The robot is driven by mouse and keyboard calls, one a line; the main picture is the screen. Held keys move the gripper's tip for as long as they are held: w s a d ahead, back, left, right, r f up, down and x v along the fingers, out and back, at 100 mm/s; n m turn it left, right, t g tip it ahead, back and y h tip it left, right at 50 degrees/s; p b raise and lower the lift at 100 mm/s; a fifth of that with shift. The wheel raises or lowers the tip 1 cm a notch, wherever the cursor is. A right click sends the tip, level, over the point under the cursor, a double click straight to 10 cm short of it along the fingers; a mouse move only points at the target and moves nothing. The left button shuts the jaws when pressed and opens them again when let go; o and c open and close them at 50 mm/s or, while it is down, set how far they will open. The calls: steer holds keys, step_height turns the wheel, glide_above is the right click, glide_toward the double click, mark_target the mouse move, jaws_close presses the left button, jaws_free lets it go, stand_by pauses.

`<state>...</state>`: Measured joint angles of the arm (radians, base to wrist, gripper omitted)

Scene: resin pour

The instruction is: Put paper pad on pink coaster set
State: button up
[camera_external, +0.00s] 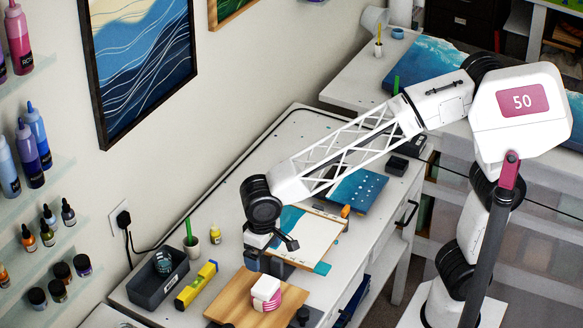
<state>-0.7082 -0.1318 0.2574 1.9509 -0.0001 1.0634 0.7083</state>
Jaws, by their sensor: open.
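A small pink-and-white striped stack, which looks like the pink coaster set (270,302), sits on a wooden board (234,300) at the front of the table. Its top is a white block (265,284); I cannot tell whether this is a separate paper pad or part of the stack. My gripper (269,265) points down behind the stack, in front of the sheet. It is open and seems empty. Its fingertips are partly hidden and small.
A dark grey bin (157,283) holding a round object, a yellow level (196,285) and a white cup (191,246) with a green stick stand left of the board. A blue panel (357,191) lies behind the sheet. The far left of the table is mostly clear.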

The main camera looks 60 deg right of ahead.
steer(key=s+d+r+t, duration=0.1)
steer(key=s+d, duration=0.2)
steer(key=d, duration=0.8)
steer(key=s+d, duration=0.3)
steer(key=d, duration=0.8)
steer(key=s+d+r+t, duration=0.1)
steer(key=s+d, duration=0.2)
steer(key=d, duration=0.7)
steer(key=s+d+f, duration=0.3)
steer(key=s+d, duration=0.5)
steer(key=shift+s+d+t, duration=0.15)
steer(key=shift+d+t, duration=0.1)
steer(key=shift+t, duration=0.05)
